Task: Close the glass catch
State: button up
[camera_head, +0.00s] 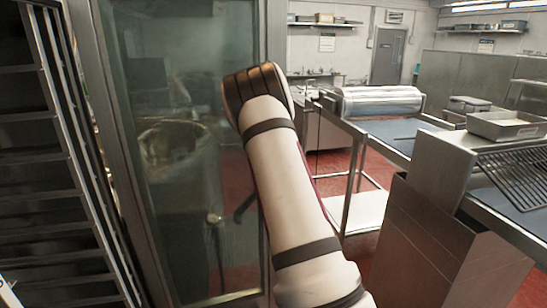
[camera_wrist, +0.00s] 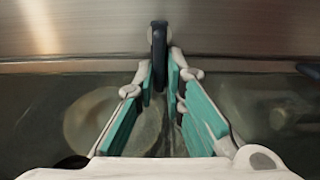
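A tall glass door (camera_head: 180,150) in a grey metal frame stands at the left of the head view, with dim shapes behind or mirrored in its glass. In the wrist view, a dark, upright, rounded bar (camera_wrist: 159,40), seemingly the glass catch, stands out in front of a brushed metal strip. My gripper (camera_wrist: 160,80) has its two teal-padded fingers close on either side of this bar, and the pads appear to touch it. In the head view, my arm hides the gripper and the catch.
A dark slatted rack (camera_head: 50,170) stands left of the door. Right of my arm are a metal counter (camera_head: 400,130) with a shiny rounded cover (camera_head: 378,102), a metal cabinet (camera_head: 430,225) and a tray (camera_head: 507,125). Red floor (camera_head: 375,185) shows between them.

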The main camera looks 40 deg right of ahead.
jog(key=shift+o, duration=1.2)
jog(key=p+v, duration=0.2)
jog(key=v, duration=0.5)
jog(key=shift+d, duration=0.1)
